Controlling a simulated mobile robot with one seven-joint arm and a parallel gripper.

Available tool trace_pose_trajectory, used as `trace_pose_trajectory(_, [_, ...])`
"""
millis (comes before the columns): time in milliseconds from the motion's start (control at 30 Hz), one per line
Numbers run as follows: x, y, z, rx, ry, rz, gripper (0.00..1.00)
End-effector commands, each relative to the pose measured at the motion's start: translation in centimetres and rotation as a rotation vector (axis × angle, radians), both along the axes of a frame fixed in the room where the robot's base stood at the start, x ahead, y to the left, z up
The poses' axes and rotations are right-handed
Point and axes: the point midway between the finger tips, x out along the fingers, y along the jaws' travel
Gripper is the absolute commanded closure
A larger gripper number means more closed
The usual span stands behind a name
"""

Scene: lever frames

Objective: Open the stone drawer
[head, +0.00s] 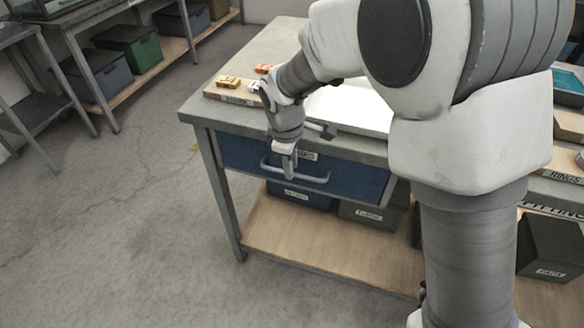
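The drawer (240,154) has a dark blue front under the grey bench top. Its front looks about flush with the bench frame, so it appears closed. A white label (309,156) on it is partly hidden by my gripper, and I cannot read it fully. A light grey bar handle (312,179) runs across the front. My gripper (289,172) points down at the handle, left of its middle, and overlaps it in the picture. Whether the fingers touch the bar or are closed around it cannot be told from this view.
Small toy-like cars (228,81) sit on a board on the bench top, beside a white sheet (348,108). Dark bins (298,196) stand on the wooden lower shelf (300,236). Open grey floor (110,230) lies left and in front. My arm covers the bench's right part.

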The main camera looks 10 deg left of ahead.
Motion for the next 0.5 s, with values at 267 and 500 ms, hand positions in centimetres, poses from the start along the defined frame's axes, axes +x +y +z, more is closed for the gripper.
trace_pose_trajectory(267, [0.18, -0.01, -0.92, 0.000, -0.001, 0.000, 0.73])
trace_pose_trajectory(500, [0.17, -0.01, -0.88, 0.000, 0.000, 0.000, 0.91])
